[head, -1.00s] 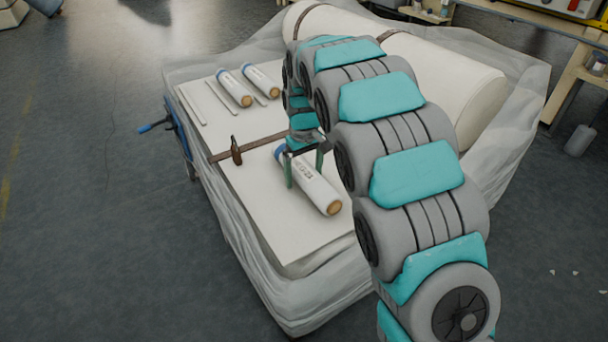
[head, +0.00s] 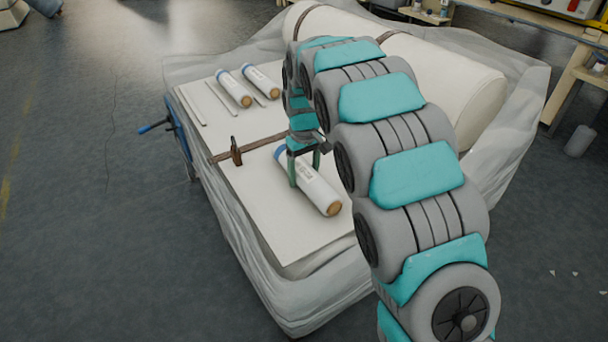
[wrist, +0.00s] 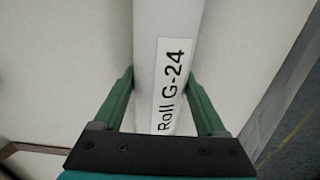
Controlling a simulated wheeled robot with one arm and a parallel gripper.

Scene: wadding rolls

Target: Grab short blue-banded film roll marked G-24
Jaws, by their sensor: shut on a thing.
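The film roll marked G-24 (head: 318,189) lies on the white sheet, with a blue band at its far end and a brown core at its near end. In the wrist view its label reads "Roll G-24" on the white roll (wrist: 168,30). My gripper (head: 305,172) straddles the roll from above and is shut on it. In the wrist view one green finger of my gripper (wrist: 160,100) stands on each side of the roll. The fingertips' lower ends are partly hard to make out. The roll appears to rest on the sheet.
Two other blue-banded rolls (head: 234,88) (head: 261,80) lie at the back left of the sheet, beside thin white rods (head: 191,106). A brown strap (head: 262,146) and a hammer-like tool (head: 236,152) lie left of my gripper. A large wadding roll (head: 440,75) lies behind.

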